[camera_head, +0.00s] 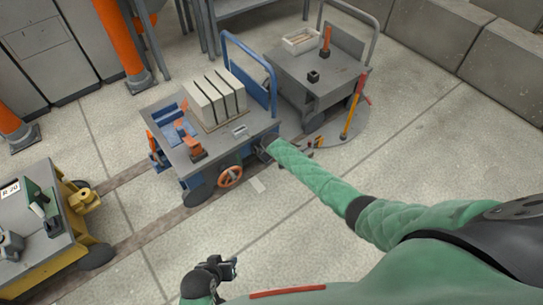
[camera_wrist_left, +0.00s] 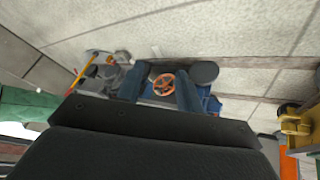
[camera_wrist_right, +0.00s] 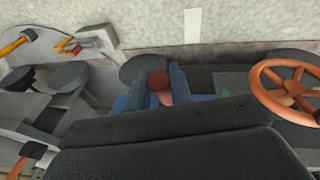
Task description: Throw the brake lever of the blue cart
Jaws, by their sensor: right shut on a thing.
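The blue cart (camera_head: 226,147) stands in the middle of the head view, with an orange handwheel (camera_head: 230,176) on its near side. My right arm reaches to the cart's right end, and my right gripper (camera_head: 262,150) is there, mostly hidden by the arm. In the right wrist view a red round knob (camera_wrist_right: 158,80), apparently the brake lever's, sits between the fingers of my right gripper, which is shut on it. The lever below the knob is mostly hidden. My left gripper (camera_head: 228,268) is open and empty, low over the floor, well apart from the cart.
Pale slabs (camera_head: 213,99) stand on the blue cart. A grey cart (camera_head: 318,72) stands behind it to the right, near a yellow and red bar (camera_head: 351,114). A yellow cart (camera_head: 40,234) stands at the left. The floor in front of the blue cart is clear.

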